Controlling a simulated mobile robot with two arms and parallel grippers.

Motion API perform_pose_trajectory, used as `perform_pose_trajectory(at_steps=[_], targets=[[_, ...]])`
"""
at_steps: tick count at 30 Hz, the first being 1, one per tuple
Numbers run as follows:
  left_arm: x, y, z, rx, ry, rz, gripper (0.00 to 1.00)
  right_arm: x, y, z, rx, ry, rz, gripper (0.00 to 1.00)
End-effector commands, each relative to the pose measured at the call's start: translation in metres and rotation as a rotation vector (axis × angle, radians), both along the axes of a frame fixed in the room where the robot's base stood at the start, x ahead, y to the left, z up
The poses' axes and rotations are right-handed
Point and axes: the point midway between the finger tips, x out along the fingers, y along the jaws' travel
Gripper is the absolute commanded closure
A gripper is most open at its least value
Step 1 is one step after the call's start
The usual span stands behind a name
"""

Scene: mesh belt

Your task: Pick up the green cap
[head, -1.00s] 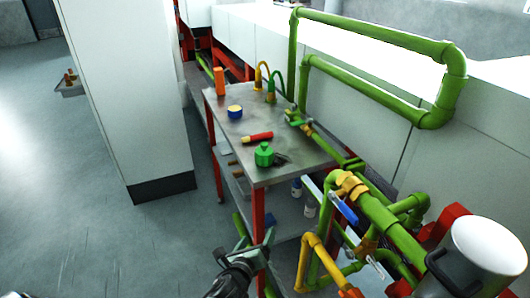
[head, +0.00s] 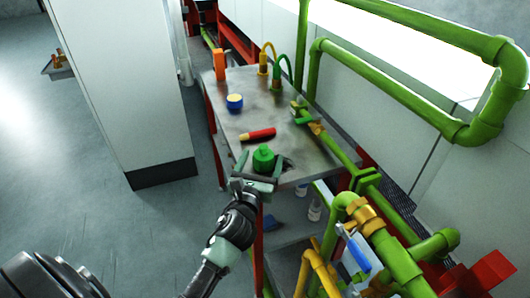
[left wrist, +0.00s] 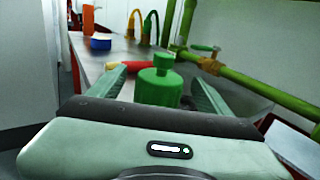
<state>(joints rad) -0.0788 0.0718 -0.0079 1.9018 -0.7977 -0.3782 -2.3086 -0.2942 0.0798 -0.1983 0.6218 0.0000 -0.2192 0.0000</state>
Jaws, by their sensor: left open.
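The green cap (head: 263,158) stands upright near the front edge of the metal table (head: 228,128). It also shows in the left wrist view (left wrist: 159,84), between the two fingers. My left gripper (head: 258,174) is open at the table's near edge, its fingers on either side of the cap. I cannot tell whether they touch it. The gripper body hides the lower part of the cap in the wrist view. My right gripper is not in view.
Behind the cap lies a red and yellow cylinder (head: 258,135). Green pipes (head: 335,150) run along the table's right side.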

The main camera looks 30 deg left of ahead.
Motion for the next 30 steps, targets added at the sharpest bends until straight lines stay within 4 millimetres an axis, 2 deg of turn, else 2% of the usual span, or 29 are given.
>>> perform_pose_trajectory(at_steps=[3, 6, 12, 19, 20, 26, 27, 30], targets=[[0.015, 0.004, 0.002, -0.001, -0.001, 0.0, 0.21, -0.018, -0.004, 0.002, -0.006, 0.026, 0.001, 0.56], [0.031, 0.007, 0.002, -0.004, -0.002, 0.001, 0.21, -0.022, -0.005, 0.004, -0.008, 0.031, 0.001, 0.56], [0.051, 0.013, 0.0, -0.002, -0.001, -0.001, 0.21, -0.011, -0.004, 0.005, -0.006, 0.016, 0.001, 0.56], [0.052, 0.013, 0.0, -0.002, -0.001, -0.001, 0.21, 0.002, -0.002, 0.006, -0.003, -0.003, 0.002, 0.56], [0.052, 0.013, 0.0, -0.002, -0.001, -0.001, 0.26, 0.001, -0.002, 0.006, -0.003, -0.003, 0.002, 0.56], [0.052, 0.013, 0.0, -0.002, -0.001, -0.001, 0.82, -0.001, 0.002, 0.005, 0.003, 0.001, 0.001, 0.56], [0.052, 0.013, 0.0, -0.002, -0.001, -0.001, 0.87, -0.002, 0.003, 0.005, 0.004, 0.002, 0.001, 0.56], [0.052, 0.013, 0.0, -0.002, -0.001, -0.001, 0.87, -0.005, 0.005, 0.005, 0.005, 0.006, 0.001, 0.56]])
